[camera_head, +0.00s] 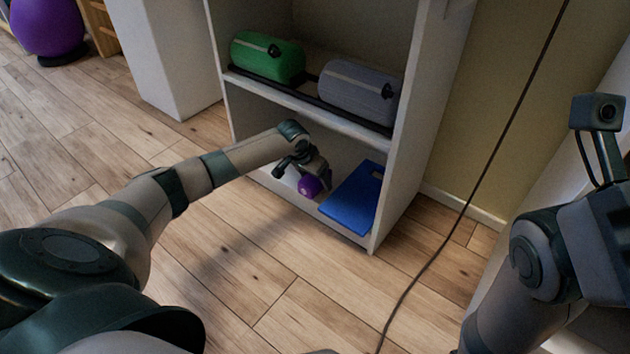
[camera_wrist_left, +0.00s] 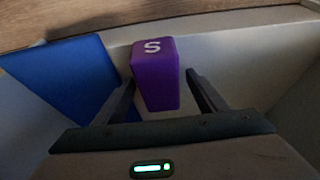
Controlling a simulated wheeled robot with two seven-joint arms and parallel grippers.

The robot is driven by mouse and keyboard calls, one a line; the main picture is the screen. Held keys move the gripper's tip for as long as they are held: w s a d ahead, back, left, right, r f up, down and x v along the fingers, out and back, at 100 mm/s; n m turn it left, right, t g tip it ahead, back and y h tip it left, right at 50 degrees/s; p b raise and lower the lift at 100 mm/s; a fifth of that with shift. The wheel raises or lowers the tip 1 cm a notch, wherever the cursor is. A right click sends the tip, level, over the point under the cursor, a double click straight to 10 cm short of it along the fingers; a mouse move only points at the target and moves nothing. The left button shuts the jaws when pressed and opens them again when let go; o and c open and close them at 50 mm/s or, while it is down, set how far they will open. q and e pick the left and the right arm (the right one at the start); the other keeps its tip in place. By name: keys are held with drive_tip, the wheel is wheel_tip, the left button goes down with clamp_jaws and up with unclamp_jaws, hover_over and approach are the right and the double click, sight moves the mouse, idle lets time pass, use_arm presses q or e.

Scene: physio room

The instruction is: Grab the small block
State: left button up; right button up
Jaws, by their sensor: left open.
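The small block is purple with a white letter S on one end, as the left wrist view (camera_wrist_left: 156,78) shows. It sits on the bottom shelf of the white shelf unit (camera_head: 392,190), and part of it shows in the head view (camera_head: 309,187). My left gripper (camera_head: 312,180) reaches into the bottom compartment at the block. In the left wrist view the two fingers (camera_wrist_left: 160,88) are apart, one on each side of the block, with a visible gap on the right. My right arm shows at the right edge of the head view, but its fingers are not visible.
A blue flat board (camera_head: 354,198) lies right beside the block on the bottom shelf. The shelf above holds a green roll (camera_head: 266,57) and a grey roll (camera_head: 355,92). A dark cable (camera_head: 440,245) crosses the floor on the right.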

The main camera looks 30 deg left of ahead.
idle(0.4)
use_arm(q)
drive_tip(key=shift+c, duration=1)
drive_tip(key=c, duration=0.9)
drive_tip(key=shift+c, duration=0.2)
